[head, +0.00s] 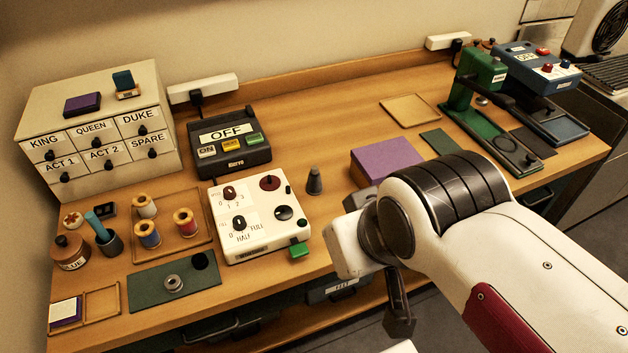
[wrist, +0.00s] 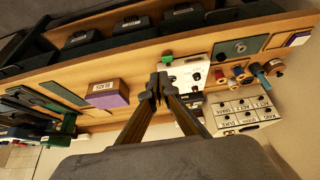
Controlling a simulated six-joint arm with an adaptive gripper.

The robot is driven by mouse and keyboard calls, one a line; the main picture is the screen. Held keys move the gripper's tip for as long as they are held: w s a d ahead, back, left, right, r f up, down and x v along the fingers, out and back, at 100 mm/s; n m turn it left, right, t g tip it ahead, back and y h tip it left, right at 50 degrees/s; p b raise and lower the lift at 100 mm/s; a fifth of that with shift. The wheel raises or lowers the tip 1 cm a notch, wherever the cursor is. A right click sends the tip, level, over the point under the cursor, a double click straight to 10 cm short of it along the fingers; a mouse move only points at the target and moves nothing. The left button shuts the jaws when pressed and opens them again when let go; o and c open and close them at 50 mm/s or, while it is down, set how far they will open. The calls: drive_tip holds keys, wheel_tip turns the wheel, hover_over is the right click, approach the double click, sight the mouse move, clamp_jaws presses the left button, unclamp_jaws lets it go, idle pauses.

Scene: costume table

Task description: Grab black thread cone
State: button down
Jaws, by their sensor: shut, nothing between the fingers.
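The black thread cone (head: 314,181) stands upright on the wooden table in the head view, just right of the white control box (head: 258,215) and left of the purple-topped box (head: 387,164). My gripper (wrist: 158,88) is shut and empty in the wrist view, its dark fingertips together above the table. They are between the purple-topped box (wrist: 108,95) and the white control box (wrist: 190,75). I cannot make out the cone in the wrist view; the fingers may hide it. In the head view my arm hides most of the gripper, which is apart from the cone.
A black OFF-labelled box (head: 229,141) stands behind the white box. Thread spools (head: 147,234) sit in a tray at left, beside a labelled drawer cabinet (head: 97,128). A green press (head: 485,95) stands at right. The wood around the cone is mostly clear.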

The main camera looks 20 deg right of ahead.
drive_tip(key=c, duration=2)
unclamp_jaws()
